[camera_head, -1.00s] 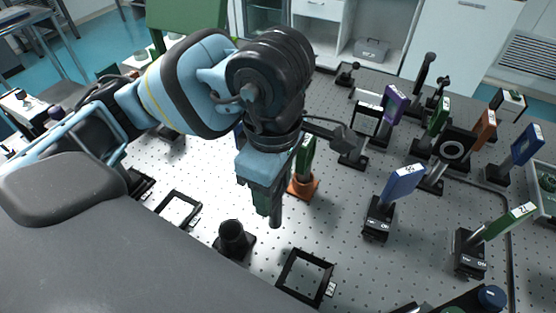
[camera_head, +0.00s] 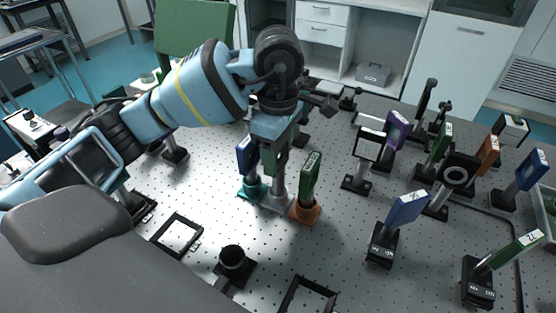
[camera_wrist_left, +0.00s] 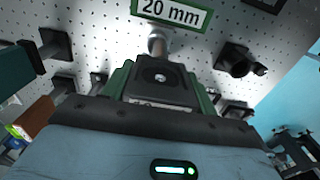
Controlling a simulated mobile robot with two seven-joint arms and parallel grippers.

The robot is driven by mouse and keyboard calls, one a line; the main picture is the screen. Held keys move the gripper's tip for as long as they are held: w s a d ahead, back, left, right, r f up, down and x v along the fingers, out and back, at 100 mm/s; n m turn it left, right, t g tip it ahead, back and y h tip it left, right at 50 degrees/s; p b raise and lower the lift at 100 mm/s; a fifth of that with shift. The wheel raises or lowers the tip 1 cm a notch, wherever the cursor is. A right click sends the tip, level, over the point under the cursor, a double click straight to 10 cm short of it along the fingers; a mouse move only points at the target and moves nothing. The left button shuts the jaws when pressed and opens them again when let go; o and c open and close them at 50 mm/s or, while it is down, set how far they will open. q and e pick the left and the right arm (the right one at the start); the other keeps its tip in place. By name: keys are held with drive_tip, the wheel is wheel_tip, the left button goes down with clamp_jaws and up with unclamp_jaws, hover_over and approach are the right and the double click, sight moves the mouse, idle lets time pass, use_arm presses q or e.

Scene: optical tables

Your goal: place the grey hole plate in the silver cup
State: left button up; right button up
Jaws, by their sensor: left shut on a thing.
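My left gripper (camera_head: 274,158) points down at the middle of the perforated table and is shut on the grey hole plate. In the left wrist view the dark grey plate (camera_wrist_left: 160,84) sits between the green fingers. In the head view its grey post (camera_head: 278,184) points down at the silver cup (camera_head: 278,203). The post's lower end is at the cup's mouth; I cannot tell how deep it sits. The cup stands between a teal cup (camera_head: 250,190) with a blue plate and an orange cup (camera_head: 305,214) with a green plate. My right gripper is not in view.
The neighbouring green plate (camera_head: 311,178) and blue plate (camera_head: 245,155) stand close on either side of my gripper. A black holder (camera_head: 232,262) and a flat square frame (camera_head: 177,236) lie nearer. Several mounted plates stand to the right.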

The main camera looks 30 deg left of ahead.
use_arm(q)
drive_tip(key=shift+w+a, duration=0.25)
drive_tip(key=shift+w, duration=0.1)
wheel_tip(320, 180, down, 4)
drive_tip(key=shift+r, duration=0.25)
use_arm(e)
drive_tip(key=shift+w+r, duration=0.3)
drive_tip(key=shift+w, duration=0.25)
use_arm(q)
drive_tip(key=shift+s+f, duration=0.1)
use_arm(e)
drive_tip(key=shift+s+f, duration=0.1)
use_arm(q)
drive_tip(key=shift+f, duration=0.15)
drive_tip(key=o, duration=0.9)
drive_tip(key=shift+o, duration=1.2)
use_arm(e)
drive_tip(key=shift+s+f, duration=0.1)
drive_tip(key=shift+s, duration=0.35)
